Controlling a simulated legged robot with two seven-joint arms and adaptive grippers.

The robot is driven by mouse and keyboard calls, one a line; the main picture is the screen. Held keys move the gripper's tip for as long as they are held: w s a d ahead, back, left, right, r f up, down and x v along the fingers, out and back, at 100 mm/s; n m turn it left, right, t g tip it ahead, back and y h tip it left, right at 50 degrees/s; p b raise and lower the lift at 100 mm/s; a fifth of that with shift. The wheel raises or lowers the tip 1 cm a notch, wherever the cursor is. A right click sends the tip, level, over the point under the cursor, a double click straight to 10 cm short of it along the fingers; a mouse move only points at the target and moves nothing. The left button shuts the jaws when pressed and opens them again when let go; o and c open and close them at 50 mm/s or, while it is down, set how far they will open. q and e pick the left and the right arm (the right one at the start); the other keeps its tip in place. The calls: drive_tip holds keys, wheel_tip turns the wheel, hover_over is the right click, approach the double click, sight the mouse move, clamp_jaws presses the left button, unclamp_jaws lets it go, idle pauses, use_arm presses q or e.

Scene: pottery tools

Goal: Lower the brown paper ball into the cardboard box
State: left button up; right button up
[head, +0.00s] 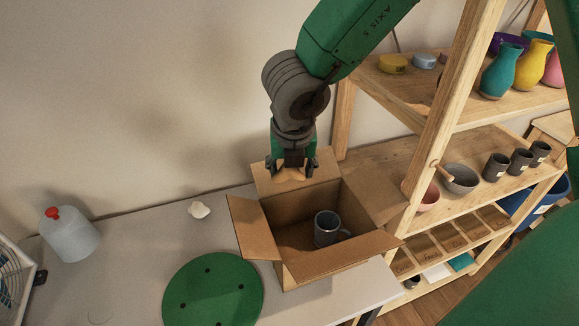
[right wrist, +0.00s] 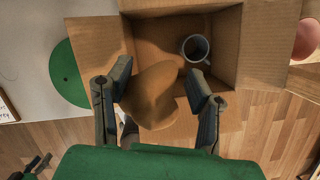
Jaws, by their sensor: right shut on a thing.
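The open cardboard box (head: 322,262) stands on the table with its flaps spread, and a grey mug (head: 326,228) is inside it. My right gripper (head: 292,168) is over the far side of the box, pointing down. It is shut on the brown paper ball (right wrist: 152,95), which sits between the two fingers in the right wrist view. In the head view only a small part of the ball (head: 291,176) shows below the fingers. In the right wrist view the mug (right wrist: 195,48) lies beyond the ball, apart from it.
A green round disc (head: 213,290) lies left of the box, with a crumpled white piece (head: 199,209) behind it. A jug with a red cap (head: 68,235) is at far left. Wooden shelves (head: 385,150) with cups, bowls and vases stand close on the right.

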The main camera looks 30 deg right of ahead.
drive_tip(key=shift+w+f, duration=0.2)
drive_tip(key=shift+f, duration=0.15)
drive_tip(key=b, duration=0.9)
hover_over(290, 248)
wheel_tip(290, 248, down, 9)
drive_tip(key=shift+s+a+f, duration=0.2)
drive_tip(key=shift+s+a, duration=0.05)
drive_tip(key=shift+s, duration=0.15)
drive_tip(key=shift+f+b, duration=0.1)
drive_tip(key=shift+b, duration=0.2)
drive_tip(key=shift+f+b, duration=5)
drive_tip(key=shift+f, duration=0.95)
drive_tip(key=shift+f+b, duration=1.8)
drive_tip(key=shift+f, duration=0.3)
drive_tip(key=o, duration=0.8)
